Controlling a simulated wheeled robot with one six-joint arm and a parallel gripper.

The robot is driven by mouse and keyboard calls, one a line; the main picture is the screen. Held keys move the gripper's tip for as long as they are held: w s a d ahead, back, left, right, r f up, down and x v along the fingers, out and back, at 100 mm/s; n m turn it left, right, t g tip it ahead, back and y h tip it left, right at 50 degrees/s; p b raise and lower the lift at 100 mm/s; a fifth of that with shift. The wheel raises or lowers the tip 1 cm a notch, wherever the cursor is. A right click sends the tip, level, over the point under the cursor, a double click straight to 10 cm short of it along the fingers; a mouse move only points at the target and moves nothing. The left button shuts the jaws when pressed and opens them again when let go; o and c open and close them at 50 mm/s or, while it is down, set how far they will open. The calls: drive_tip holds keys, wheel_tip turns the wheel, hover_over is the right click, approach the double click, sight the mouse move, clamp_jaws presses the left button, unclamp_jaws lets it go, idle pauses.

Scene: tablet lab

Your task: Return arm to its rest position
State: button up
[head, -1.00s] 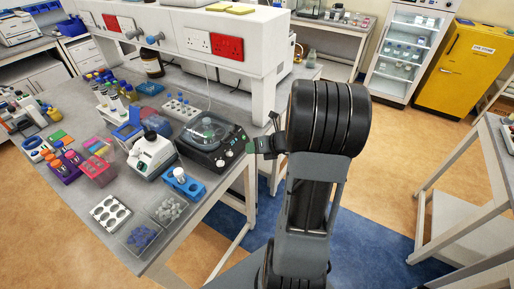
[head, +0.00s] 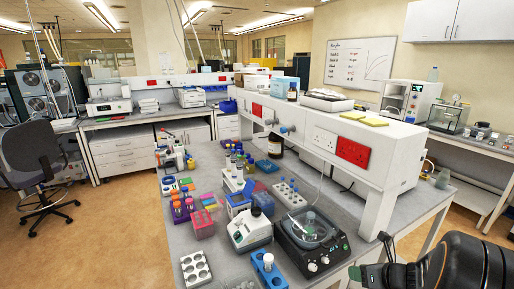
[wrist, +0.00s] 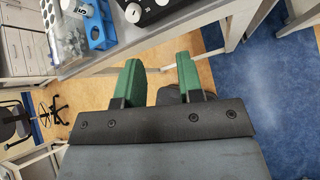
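My arm shows at the lower right of the head view, largely cut off by the frame edge. My gripper (head: 358,273) shows there as a small dark end with a green tip, beside the bench's right edge. In the wrist view my gripper (wrist: 160,72) has its two green fingers spread apart with nothing between them. Beyond the fingers are the bench edge and the floor.
The lab bench (head: 215,265) carries a black round-topped device (head: 310,235), a white instrument (head: 250,230), a blue rack (head: 268,272) and several tubes. A white shelf unit with red sockets (head: 352,151) stands along its back. A chair (head: 35,160) stands at far left.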

drive_tip(key=s+a+r+n+g+h, duration=0.1)
drive_tip(key=s+a+r+n, duration=0.3)
drive_tip(key=n, duration=0.7)
drive_tip(key=s+a+r+n+g+h, duration=0.1)
drive_tip(key=a+n, duration=0.5)
drive_tip(key=n, duration=0.6)
drive_tip(key=s+a+r+n+g+h, duration=0.1)
drive_tip(key=s+a+r+n+h, duration=0.2)
drive_tip(key=n, duration=0.8)
drive_tip(key=s+a+r, duration=0.2)
drive_tip(key=s+r, duration=0.1)
drive_tip(key=r, duration=0.1)
drive_tip(key=shift+s+a+g, duration=0.3)
drive_tip(key=shift+s+a, duration=0.05)
